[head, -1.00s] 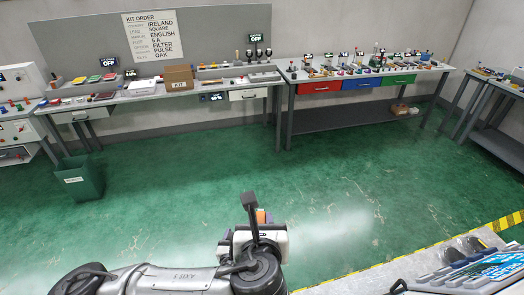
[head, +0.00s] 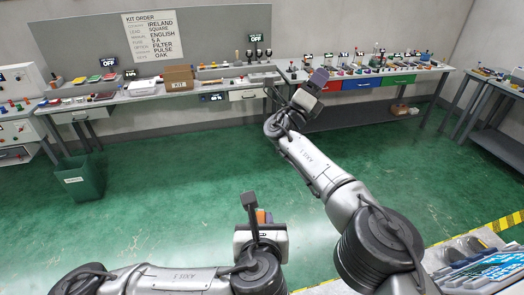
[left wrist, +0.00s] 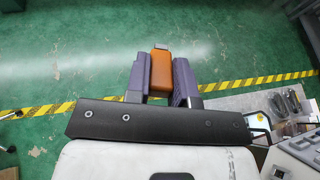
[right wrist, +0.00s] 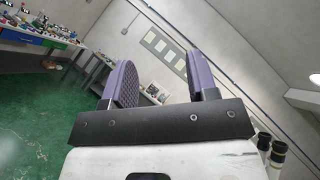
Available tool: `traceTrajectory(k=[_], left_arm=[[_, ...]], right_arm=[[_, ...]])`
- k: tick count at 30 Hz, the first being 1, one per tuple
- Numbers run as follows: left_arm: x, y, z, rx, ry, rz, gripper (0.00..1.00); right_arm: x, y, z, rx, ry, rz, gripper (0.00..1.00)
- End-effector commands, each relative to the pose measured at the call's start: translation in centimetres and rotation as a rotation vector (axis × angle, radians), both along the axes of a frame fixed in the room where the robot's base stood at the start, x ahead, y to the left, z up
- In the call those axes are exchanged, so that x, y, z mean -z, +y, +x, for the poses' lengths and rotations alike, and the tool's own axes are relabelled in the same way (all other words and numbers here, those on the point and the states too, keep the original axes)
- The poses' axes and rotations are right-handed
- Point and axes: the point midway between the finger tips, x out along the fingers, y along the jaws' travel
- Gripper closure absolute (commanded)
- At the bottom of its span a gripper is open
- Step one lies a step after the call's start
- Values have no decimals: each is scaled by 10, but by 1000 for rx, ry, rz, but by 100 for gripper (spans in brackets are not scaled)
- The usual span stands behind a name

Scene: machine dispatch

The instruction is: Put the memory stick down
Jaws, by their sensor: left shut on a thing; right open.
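The memory stick (left wrist: 161,68) is orange with a metal tip. In the left wrist view it sits between the two purple fingers of my left gripper (left wrist: 161,84), which is shut on it. In the head view my left gripper (head: 262,218) is low at the bottom centre, above the green floor, with a bit of orange showing. My right gripper (head: 311,85) is raised in front of the benches in the head view. In the right wrist view its purple fingers (right wrist: 158,85) are wide apart with nothing between them.
A long bench (head: 140,97) at the back left bears a cardboard box (head: 178,78) and trays. Another bench (head: 290,73) to its right has red, blue and green drawers. A green bin (head: 80,182) stands on the floor at left. The middle floor is clear.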

Motion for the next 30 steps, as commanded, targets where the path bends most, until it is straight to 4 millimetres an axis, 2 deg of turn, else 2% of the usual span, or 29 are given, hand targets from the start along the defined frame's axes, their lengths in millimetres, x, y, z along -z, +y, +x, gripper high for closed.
traceTrajectory(k=[1, 5, 6, 9, 15, 20, 24, 30], left_arm=[[0, 0, 0, 0, 0, 0, 100], [0, 0, 0, 0, 0, 0, 100], [0, 0, 0, 0, 0, 0, 100], [0, 0, 0, 0, 0, 0, 100], [0, 0, 0, 0, 0, 0, 100], [0, 0, 0, 0, 0, 0, 100], [0, 0, 0, 0, 0, 0, 100], [0, 0, 0, 0, 0, 0, 100]], right_arm=[[-23, -10, -3, 27, -23, 3, 47], [-74, -27, -7, 39, -75, 13, 47], [-91, -27, -6, -5, -96, 18, 47], [-103, -6, 7, -199, -113, 36, 47], [-105, 50, 31, -623, -69, 115, 47], [-94, 101, 40, -955, 50, 234, 47], [-77, 141, 40, -1193, 211, 377, 47], [-43, 188, 25, -1414, 519, 636, 47]])
